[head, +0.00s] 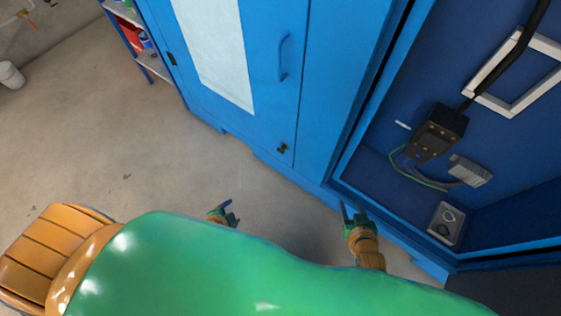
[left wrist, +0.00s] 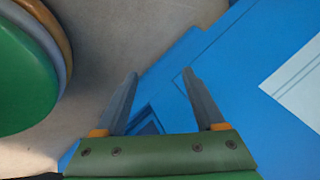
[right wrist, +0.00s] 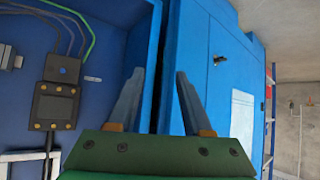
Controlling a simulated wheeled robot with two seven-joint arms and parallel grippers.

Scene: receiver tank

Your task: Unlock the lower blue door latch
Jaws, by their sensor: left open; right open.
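The blue cabinet door (head: 265,110) is closed. The lower latch (head: 282,148), a small dark fitting, sits near the door's bottom right corner. It also shows in the right wrist view (right wrist: 219,60), to the right of the fingers. My left gripper (head: 228,210) is open and empty over the floor, below and left of the latch. In the left wrist view, its fingers (left wrist: 160,73) point toward blue cabinet surface; I cannot see the latch there. My right gripper (head: 353,210) is open and empty, below and right of the latch, near the open compartment's edge. Nothing touches the latch.
A blue handle (head: 284,58) stands higher on the door, right of a white sheet (head: 216,50). The open compartment at right holds a black device (head: 437,131) with cables and a small grey box (head: 446,224). A shelf (head: 135,40) stands at left. The floor (head: 110,140) is clear.

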